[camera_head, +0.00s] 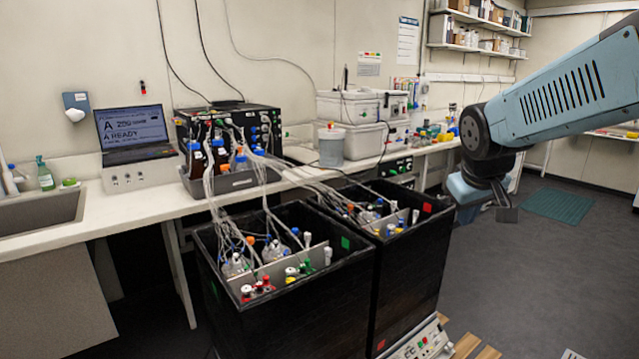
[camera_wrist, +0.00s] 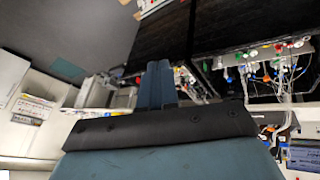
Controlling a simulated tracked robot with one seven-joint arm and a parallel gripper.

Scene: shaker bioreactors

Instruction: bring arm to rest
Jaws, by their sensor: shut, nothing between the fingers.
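My arm (camera_head: 560,98) reaches in from the right edge in the head view, held in the air with its wrist bent downward. My gripper (camera_wrist: 158,68) shows in the wrist view as two blue fingers pressed together, with nothing between them. The wrist view is turned upside down. In the head view the hand hangs to the right of the black shaker boxes and apart from them; its fingertips cannot be made out there.
Two black open boxes (camera_head: 300,325) hold bottles and tubing near the bench. The bench (camera_head: 110,210) carries a laptop (camera_head: 132,130), a pump unit (camera_head: 262,125) and white bins (camera_head: 350,105). Tubes run from bench to boxes. Open floor (camera_head: 560,265) with a green mat (camera_head: 557,206) lies at right.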

